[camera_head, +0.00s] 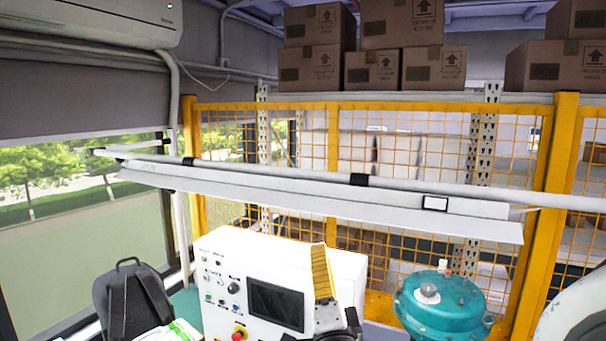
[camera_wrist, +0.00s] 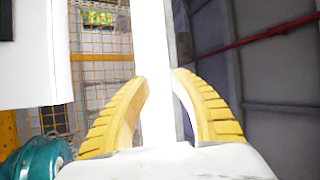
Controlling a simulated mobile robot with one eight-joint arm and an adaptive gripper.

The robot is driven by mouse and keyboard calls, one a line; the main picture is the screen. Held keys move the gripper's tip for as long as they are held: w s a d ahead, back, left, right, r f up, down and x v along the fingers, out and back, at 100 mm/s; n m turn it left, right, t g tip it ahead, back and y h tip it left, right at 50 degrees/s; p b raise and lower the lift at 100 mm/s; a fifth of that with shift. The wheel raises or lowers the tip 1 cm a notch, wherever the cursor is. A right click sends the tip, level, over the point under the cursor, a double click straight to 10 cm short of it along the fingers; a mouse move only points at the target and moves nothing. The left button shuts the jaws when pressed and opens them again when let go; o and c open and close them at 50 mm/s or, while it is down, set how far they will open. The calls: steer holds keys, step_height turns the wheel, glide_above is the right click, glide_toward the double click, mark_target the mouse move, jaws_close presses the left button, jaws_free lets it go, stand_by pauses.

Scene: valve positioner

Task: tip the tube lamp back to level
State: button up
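The tube lamp (camera_head: 290,198) is a long white bar with a flared lower face, running across the head view. Its right end sits lower in the picture than its left end, and a small black-framed label is near the right end. My gripper (camera_head: 320,246) shows below the lamp's middle, with yellow ribbed fingers pointing up; a gap shows between it and the lamp. In the wrist view my gripper (camera_wrist: 160,80) is open, fingers apart. A long white strip, probably the lamp (camera_wrist: 154,45), appears between them; I cannot tell whether anything touches.
A white pipe (camera_head: 560,201) with black clamps runs along the lamp. A yellow mesh fence (camera_head: 333,150) stands behind it. Below are a white control box (camera_head: 225,265), a teal housing (camera_head: 440,305) and a dark backpack (camera_head: 130,297). Cardboard boxes (camera_head: 433,68) stand on a shelf above.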

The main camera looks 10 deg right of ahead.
mark_target(326, 209)
steer(key=w+d+r+p, duration=0.1)
steer(key=w+r, duration=0.1)
steer(key=w, duration=0.1)
steer(key=w+d+r+m+h+p, duration=0.1)
steer(key=w+r, duration=0.1)
steer(key=w, duration=0.1)
steer(key=w+d+r+m+p, duration=0.1)
steer(key=w+r+p, duration=0.1)
steer(key=w+r, duration=0.1)
steer(key=shift+d+t+h, duration=0.15)
steer(key=shift+t+h, duration=0.15)
steer(key=shift+h, duration=0.1)
jaws_close()
